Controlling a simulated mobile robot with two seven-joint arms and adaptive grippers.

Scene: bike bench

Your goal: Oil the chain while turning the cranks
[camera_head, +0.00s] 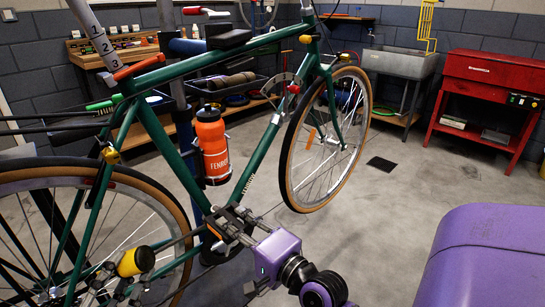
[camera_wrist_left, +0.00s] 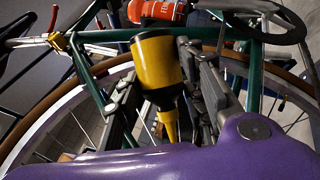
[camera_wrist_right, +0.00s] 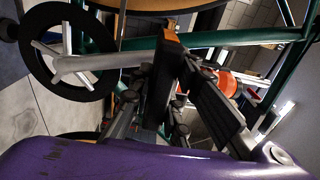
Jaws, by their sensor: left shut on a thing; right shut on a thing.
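The green bike (camera_head: 146,120) is held up in the middle of the head view. My left gripper (camera_head: 125,283) is shut on a yellow oil bottle (camera_head: 137,260) beside the rear wheel. In the left wrist view, the bottle (camera_wrist_left: 158,65) has a dark base end and a yellow nozzle (camera_wrist_left: 171,125). My right gripper (camera_head: 232,224) is low by the bottom bracket. In the right wrist view it is shut on a dark pedal with an orange end (camera_wrist_right: 170,45). The silver crank arm (camera_wrist_right: 105,61) runs from there to the black chainring (camera_wrist_right: 29,62). I cannot make out the chain clearly.
An orange water bottle (camera_head: 211,145) sits on the frame. The rear wheel (camera_head: 178,205) and front wheel (camera_head: 295,178) flank the grippers. A red cabinet (camera_head: 487,85), a sink (camera_head: 400,62) and a shelf stand behind. Open floor (camera_head: 400,200) lies to the right.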

